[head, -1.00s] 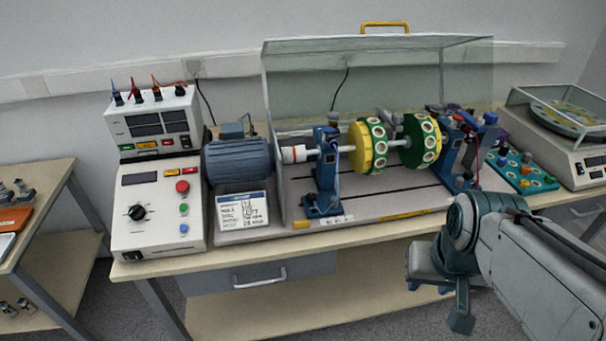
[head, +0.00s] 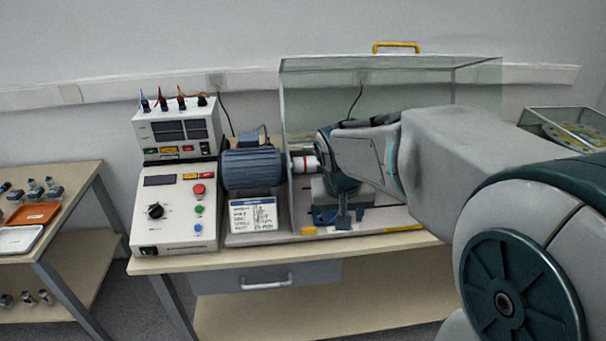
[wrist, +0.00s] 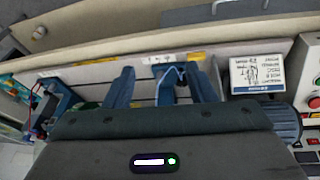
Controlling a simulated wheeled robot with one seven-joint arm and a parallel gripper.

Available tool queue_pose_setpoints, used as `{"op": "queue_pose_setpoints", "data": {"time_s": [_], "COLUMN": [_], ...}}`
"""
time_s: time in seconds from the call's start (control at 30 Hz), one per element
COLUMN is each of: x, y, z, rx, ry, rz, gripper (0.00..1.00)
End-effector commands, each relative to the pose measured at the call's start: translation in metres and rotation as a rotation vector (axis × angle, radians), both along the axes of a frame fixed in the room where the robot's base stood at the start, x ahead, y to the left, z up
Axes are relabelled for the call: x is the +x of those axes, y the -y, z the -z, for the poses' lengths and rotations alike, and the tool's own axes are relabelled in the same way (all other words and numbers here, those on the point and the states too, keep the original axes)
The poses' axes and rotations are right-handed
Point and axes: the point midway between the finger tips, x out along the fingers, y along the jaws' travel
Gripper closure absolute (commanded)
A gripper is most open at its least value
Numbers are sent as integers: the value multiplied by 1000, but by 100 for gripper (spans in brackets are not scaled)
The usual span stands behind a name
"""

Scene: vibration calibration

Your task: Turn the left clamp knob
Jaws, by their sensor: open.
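The left clamp knob does not show clearly; in the head view my arm covers the top of the left blue bearing stand, and only part of its blue foot (head: 323,214) shows. In the wrist view the left blue stand (wrist: 171,80) lies between the two blue fingers of my open gripper (wrist: 159,72). I see no contact, and the dark gripper body hides what is nearer the camera. In the head view the gripper is at the left stand, mostly hidden by my own wrist.
The blue motor (head: 252,167) and a white label card (head: 254,214) are just left of the stand. A clear cover (head: 365,95) rises behind. A white control box (head: 176,212) stands farther left. In the wrist view another blue stand (wrist: 60,103) is at the left.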

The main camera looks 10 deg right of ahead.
Motion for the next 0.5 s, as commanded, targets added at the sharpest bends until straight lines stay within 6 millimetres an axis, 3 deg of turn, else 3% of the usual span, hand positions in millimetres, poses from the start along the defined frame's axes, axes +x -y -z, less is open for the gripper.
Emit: {"op": "queue_pose_setpoints", "data": {"time_s": [0.03, 0.2, 0.33, 0.5], "x": [24, 93, 132, 160], "y": [-2, -10, -13, -16], "z": [2, 11, 20, 27], "rx": [1, 24, 53, 82], "ry": [5, 48, 74, 97], "rz": [11, 55, 87, 113], "gripper": [49, 49, 49, 49]}}
